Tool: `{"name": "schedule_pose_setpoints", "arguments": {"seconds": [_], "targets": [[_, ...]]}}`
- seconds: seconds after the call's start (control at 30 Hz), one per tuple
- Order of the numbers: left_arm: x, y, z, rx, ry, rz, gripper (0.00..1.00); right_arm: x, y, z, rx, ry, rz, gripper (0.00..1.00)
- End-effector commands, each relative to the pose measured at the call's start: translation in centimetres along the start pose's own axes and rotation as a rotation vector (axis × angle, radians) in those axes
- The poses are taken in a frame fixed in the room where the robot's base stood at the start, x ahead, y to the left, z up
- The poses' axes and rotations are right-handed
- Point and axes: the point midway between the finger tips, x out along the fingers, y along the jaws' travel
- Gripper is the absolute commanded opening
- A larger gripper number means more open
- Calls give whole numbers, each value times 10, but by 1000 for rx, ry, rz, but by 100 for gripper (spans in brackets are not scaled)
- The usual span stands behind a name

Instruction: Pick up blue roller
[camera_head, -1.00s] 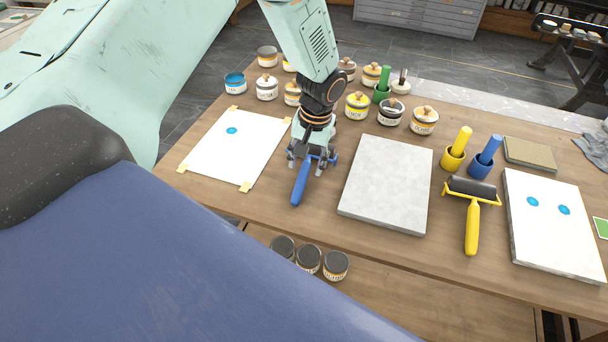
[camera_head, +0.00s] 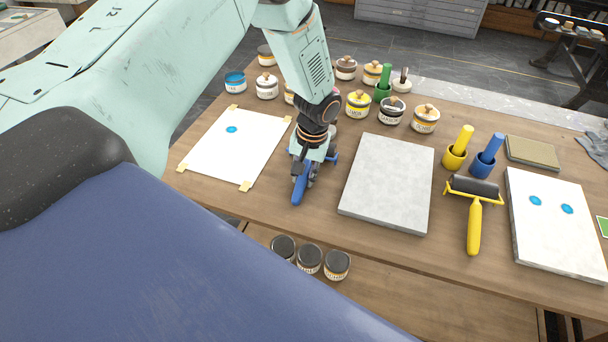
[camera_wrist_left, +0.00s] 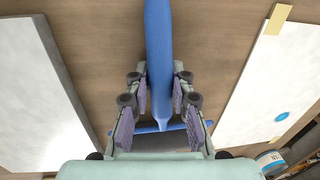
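The blue roller (camera_head: 298,192) lies on the table between the white paper and a grey slab, its handle toward the front edge. In the left wrist view its blue handle (camera_wrist_left: 159,40) runs up from between the fingers, and its blue frame crosses behind them. My left gripper (camera_head: 307,172) is down over the roller, pointing at the table. The roller's drum is mostly hidden by the gripper. My right gripper is not in view.
The taped white paper (camera_head: 222,152) lies left of the roller and the grey slab (camera_head: 388,183) lies right. A yellow roller (camera_head: 474,225) lies farther right. Several ink jars, such as a yellow one (camera_head: 357,105), stand behind. Dark-lidded jars (camera_head: 309,259) sit on a lower shelf.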

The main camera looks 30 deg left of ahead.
Motion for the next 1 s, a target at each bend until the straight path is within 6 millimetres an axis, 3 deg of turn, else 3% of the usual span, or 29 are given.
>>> {"name": "schedule_pose_setpoints", "arguments": {"seconds": [0.2, 0.67, 1.0], "targets": [[0, 0, 0, 0, 0, 0, 0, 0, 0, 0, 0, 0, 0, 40], [-4, 0, -1, 0, 2, 1, 0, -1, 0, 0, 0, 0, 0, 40], [-63, -8, -2, -1, 4, 1, 0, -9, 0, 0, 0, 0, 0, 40]]}}
